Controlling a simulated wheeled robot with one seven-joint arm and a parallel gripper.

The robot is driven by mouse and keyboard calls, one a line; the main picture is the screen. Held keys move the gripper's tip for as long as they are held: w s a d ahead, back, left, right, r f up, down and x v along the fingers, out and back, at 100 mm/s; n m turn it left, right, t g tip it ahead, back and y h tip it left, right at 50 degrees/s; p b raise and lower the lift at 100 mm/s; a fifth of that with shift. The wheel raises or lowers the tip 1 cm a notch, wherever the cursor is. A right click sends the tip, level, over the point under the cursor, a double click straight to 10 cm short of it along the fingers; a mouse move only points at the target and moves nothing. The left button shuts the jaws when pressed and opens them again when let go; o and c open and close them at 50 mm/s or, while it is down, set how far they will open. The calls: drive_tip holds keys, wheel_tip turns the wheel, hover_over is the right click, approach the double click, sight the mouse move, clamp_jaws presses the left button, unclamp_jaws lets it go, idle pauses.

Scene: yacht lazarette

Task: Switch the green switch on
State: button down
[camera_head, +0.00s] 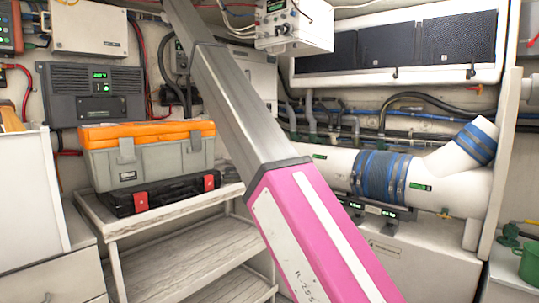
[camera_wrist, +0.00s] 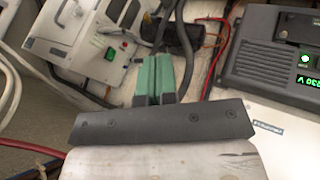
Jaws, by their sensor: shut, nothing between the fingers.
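In the wrist view a small lit green switch (camera_wrist: 110,54) shows on the front of a white box (camera_wrist: 88,38), at the upper left. Whether it is on or off I cannot tell. My gripper (camera_wrist: 157,62) shows in the wrist view as two green fingers side by side, shut and empty. The fingers point up the picture, to the right of the green switch and apart from it. In the head view my gripper is out of sight; a similar white box (camera_head: 296,24) with knobs hangs at the top.
A dark device (camera_wrist: 270,55) with a green display is right of my fingers. Dark hoses and red cables run near them.

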drive_tip(key=w+d+f+m+g, duration=0.15)
drive_tip(key=d+f, duration=0.45)
drive_tip(key=f, duration=1)
drive_tip(key=w+d+f, duration=0.3)
drive_tip(key=d+f, duration=0.4)
drive_tip(key=f, duration=0.9)
drive_tip(key=w+d+f+m+g, duration=0.15)
drive_tip(key=d+f, duration=0.45)
drive_tip(key=f, duration=0.9)
drive_tip(key=s+d+f, duration=0.2)
drive_tip(key=d+f, duration=0.3)
drive_tip(key=f, duration=0.4)
drive_tip(key=s+d+f+m+g, duration=0.1)
drive_tip(key=s+d+f, duration=0.2)
drive_tip(key=d+f, duration=0.45)
drive_tip(key=s+d+f, duration=0.2)
drive_tip(key=d+f, duration=0.2)
drive_tip(key=f, duration=0.6)
drive_tip(key=s+d+f+m+g, duration=0.1)
drive_tip(key=s+d+f, duration=0.6)
drive_tip(key=s+f, duration=0.2)
drive_tip(key=s+d+f+m+g, duration=0.1)
drive_tip(key=s+d+f+m, duration=0.1)
drive_tip(key=s+d+f, duration=0.4)
drive_tip(key=s+d+f+m+g, duration=0.1)
drive_tip(key=s+d+f, duration=0.6)
drive_tip(key=s+f, duration=0.7)
drive_tip(key=s, duration=0.4)
drive_tip(key=shift+d+m+y, duration=0.3)
drive_tip(key=shift+m, duration=0.1)
